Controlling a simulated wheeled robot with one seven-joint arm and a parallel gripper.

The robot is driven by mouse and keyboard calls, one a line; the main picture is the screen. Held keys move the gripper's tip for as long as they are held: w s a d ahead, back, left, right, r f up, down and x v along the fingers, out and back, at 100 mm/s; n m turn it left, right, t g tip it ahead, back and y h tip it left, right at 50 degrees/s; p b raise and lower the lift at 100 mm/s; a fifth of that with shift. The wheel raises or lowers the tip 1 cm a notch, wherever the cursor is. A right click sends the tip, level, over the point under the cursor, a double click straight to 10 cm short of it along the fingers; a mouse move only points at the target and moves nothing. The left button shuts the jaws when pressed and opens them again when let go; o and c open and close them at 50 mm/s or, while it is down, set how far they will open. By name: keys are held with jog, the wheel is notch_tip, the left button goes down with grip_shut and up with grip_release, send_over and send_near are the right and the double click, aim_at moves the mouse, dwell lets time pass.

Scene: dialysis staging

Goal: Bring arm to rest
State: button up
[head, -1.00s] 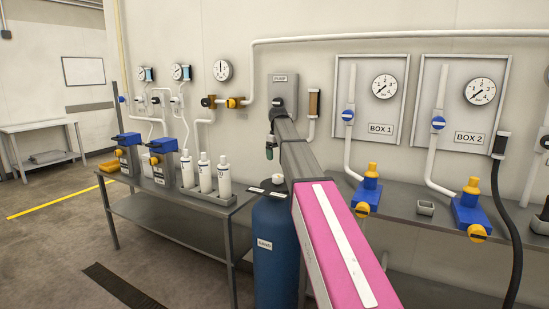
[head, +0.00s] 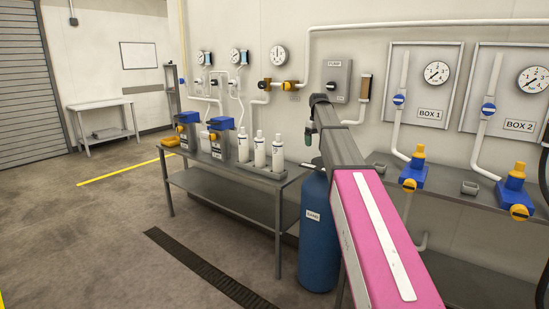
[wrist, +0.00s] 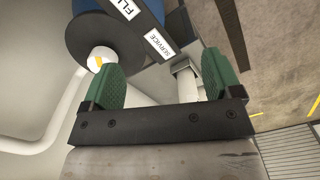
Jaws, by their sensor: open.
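My arm reaches forward in the head view, with its pink link in front. My gripper (head: 309,133) is at the far end, pointing down, beside the pump box (head: 337,80) and above the blue tank labelled SAND (head: 319,250). In the wrist view my gripper (wrist: 162,78) has its two green fingers wide apart, with nothing held between them. A white knob with a yellow mark (wrist: 99,58) shows by the left fingertip, over a dark round flange and blue body with FLU… and SERVICE labels. I cannot tell whether the finger touches the knob.
A grey table (head: 215,187) with bottles and blue-topped canisters stands left of the tank. A shelf (head: 450,192) with blue and yellow valves runs along the wall at right, beneath BOX 1 and BOX 2. The floor (head: 80,240) at left is open, with a drain grate (head: 205,268).

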jog(key=s+f+m, duration=0.1)
jog(key=s+f, duration=0.8)
jog(key=f, duration=0.4)
jog(key=s+f+m, duration=0.2)
jog(key=s+f, duration=0.7)
jog(key=f, duration=0.3)
jog(key=s+f+m, duration=0.1)
jog(key=s+f, duration=0.6)
jog(key=s, duration=0.3)
jog(key=s+f+m, duration=0.1)
jog(key=s+f, duration=0.6)
jog(key=s, duration=0.2)
jog(key=shift+s+a+f+m, duration=0.2)
jog(key=shift+s+m, duration=0.1)
jog(key=shift+s, duration=0.1)
jog(key=shift+c, duration=0.3)
